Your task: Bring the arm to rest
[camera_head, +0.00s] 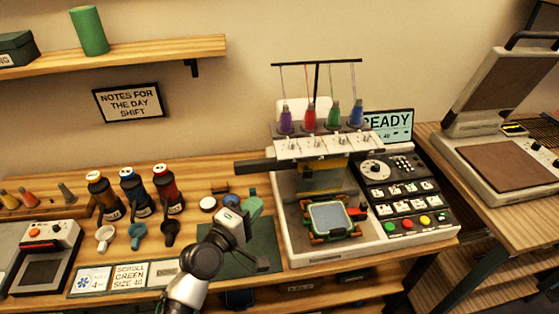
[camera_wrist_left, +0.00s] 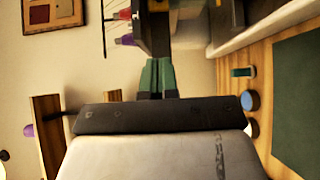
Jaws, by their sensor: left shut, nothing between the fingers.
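My left gripper (camera_head: 254,206) has green fingers and is at the end of my grey and white arm, which reaches up from the bottom of the head view. It is over the back part of the dark green mat (camera_head: 262,240), just left of the embroidery machine (camera_head: 297,247). In the left wrist view the two green fingers (camera_wrist_left: 157,78) are together with nothing between them. The mat also shows at the right of that view (camera_wrist_left: 299,110). My right gripper is not in view.
The machine holds a hooped cloth (camera_head: 328,216), with several thread spools (camera_head: 309,116) above. Several bottles (camera_head: 133,188) and small cups (camera_head: 137,235) stand left of my arm. Cards (camera_head: 130,274) lie at the front edge. A heat press (camera_head: 490,170) is at the far right.

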